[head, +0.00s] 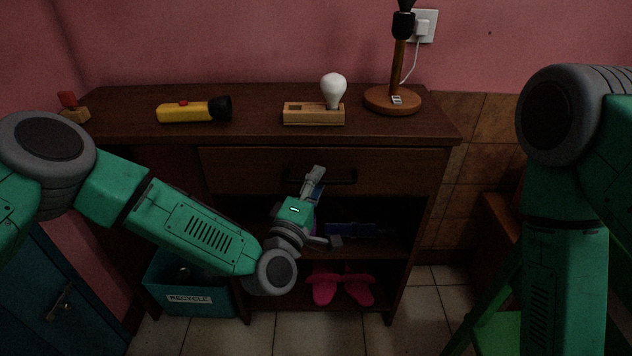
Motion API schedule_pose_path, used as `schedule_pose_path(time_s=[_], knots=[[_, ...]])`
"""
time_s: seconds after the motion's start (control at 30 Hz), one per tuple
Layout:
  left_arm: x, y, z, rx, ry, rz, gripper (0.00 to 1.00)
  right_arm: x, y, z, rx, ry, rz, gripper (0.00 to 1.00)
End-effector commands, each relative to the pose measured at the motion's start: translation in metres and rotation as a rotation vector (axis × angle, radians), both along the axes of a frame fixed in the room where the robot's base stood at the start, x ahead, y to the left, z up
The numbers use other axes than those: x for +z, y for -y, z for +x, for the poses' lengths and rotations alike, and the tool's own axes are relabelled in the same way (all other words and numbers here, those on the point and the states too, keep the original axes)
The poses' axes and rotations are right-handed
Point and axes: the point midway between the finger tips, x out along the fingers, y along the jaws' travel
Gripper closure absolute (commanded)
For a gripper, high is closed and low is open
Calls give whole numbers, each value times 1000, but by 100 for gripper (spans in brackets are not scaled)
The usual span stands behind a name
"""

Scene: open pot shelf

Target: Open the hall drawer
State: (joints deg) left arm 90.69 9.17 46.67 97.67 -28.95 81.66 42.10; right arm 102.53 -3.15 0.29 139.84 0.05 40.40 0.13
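The hall drawer (240,171) is a wide dark wooden front just below the cabinet top, and it looks closed. Its dark bar handle (342,183) is at the middle of the front. My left gripper (327,206) is in front of the drawer, its fingers spread wide and nothing seen between them. One finger points up and overlaps the left part of the handle; the other is lower, in front of the open shelf. I cannot tell whether the upper finger touches the handle. My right arm shows at the right edge, but its gripper is out of view.
On the cabinet top (260,98) are a yellow flashlight (185,111), a white bulb (334,88) on a wooden block (300,113) and a lamp (390,100). Pink slippers (325,286) lie on the bottom shelf. A teal recycle bin (200,300) stands lower left.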

Motion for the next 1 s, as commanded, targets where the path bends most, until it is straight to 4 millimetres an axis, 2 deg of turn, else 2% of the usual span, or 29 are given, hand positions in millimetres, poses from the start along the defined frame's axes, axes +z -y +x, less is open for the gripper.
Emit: schedule_pose_path(time_s=[0.13,0.27,0.5,0.7,0.8,1.0], knots=[[0,1,-3,-3,1,-1,69,1,0,-2,-1,2,0,100],[-4,-6,-17,-5,-3,0,69,1,0,-2,-1,2,-1,100],[-14,-29,-62,-3,-5,-4,69,1,-1,-2,-1,3,-2,100],[-21,-43,-93,-1,-5,-3,69,1,0,-2,0,2,0,100],[-23,-47,-102,-1,-5,-3,69,1,0,-2,0,2,0,100],[-24,-50,-108,0,-2,-3,69,1,0,-2,-1,2,0,100]])
